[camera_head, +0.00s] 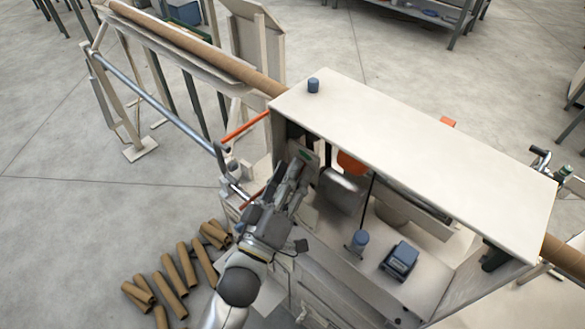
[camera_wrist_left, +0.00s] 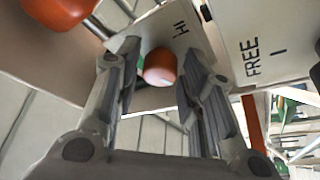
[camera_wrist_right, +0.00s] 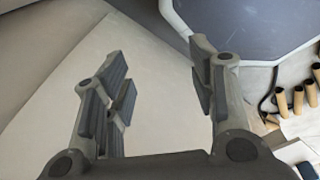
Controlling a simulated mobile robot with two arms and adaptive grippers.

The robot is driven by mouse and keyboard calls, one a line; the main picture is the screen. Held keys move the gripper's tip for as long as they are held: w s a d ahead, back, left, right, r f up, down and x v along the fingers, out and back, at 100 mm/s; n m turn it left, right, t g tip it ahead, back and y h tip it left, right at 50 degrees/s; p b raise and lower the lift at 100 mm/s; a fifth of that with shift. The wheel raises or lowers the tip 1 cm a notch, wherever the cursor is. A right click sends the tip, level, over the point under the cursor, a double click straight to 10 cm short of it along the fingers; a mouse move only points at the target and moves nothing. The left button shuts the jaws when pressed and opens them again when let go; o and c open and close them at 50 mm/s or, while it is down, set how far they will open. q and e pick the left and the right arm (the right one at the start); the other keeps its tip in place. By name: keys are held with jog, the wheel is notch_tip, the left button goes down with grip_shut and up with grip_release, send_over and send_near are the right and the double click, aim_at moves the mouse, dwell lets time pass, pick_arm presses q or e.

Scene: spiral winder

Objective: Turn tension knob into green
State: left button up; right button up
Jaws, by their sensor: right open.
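The red-orange tension knob (camera_wrist_left: 158,67) is in the left wrist view, in front of a pale plate (camera_wrist_left: 172,35) marked "HI". My left gripper (camera_wrist_left: 157,75) is open, with one finger on each side of the knob and narrow gaps visible. In the head view my left gripper (camera_head: 298,165) reaches into the left end of the machine and hides the knob. A small green patch (camera_head: 303,154) shows beside its fingers. The knob's pointer cannot be seen. My right gripper (camera_wrist_right: 160,85) is open and empty in the right wrist view; it is not in the head view.
A wide pale machine top (camera_head: 410,150) overhangs the work area. An orange rounded part (camera_head: 350,162) and a blue-grey box (camera_head: 400,259) are inside or on the machine. A panel marked "FREE" (camera_wrist_left: 265,45) stands right of the knob. Cardboard tubes (camera_head: 172,275) lie on the floor at left.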

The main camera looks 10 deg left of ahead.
pick_arm(q)
jog(key=shift+w, duration=0.2)
pick_arm(e)
jog(key=shift+s+a, duration=0.1)
jog(key=shift+s, duration=0.05)
jog(key=shift+a, duration=0.25)
pick_arm(q)
jog(key=c, duration=0.7)
jog(key=shift+c, duration=0.2)
pick_arm(e)
jog(key=shift+a, duration=0.15)
pick_arm(q)
jog(key=shift+m, duration=0.4)
pick_arm(e)
jog(key=shift+f, duration=0.1)
pick_arm(q)
jog(key=shift+a+m+g+h+b, duration=0.2)
jog(key=shift+m+h, duration=0.55)
jog(key=shift+m, duration=0.7)
jog(key=shift+d+m+g+h+b, duration=0.15)
jog(key=shift+m+h+b, duration=0.2)
jog(key=shift+m+h, duration=0.8)
jog(key=shift+a+m+g+h+b, duration=0.1)
jog(key=shift+m+h+b, duration=0.25)
jog(key=shift+m, duration=1.45)
pick_arm(e)
jog(key=shift+d+f, duration=0.35)
jog(key=shift+f, duration=0.3)
jog(key=shift+a, duration=0.15)
